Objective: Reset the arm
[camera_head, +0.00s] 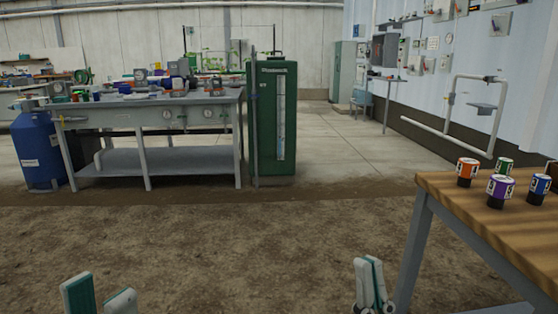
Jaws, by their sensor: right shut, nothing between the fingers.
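My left gripper (99,290) shows at the bottom left of the head view. Its two fingers stand apart with a gap between them, and nothing shows in the gap. My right gripper (370,282) shows at the bottom, right of the middle. Its fingers are together and hold nothing. Both grippers point up in the picture, over the brown floor. The right one is just left of the wooden table's leg in the picture. The rest of both arms is out of view.
A wooden table (450,198) at right bears orange (467,168), green (503,165), purple (500,186) and blue (540,184) capped items. A grey workbench (110,120), blue tank (38,150) and green cabinet (268,120) stand further back. The floor between is clear.

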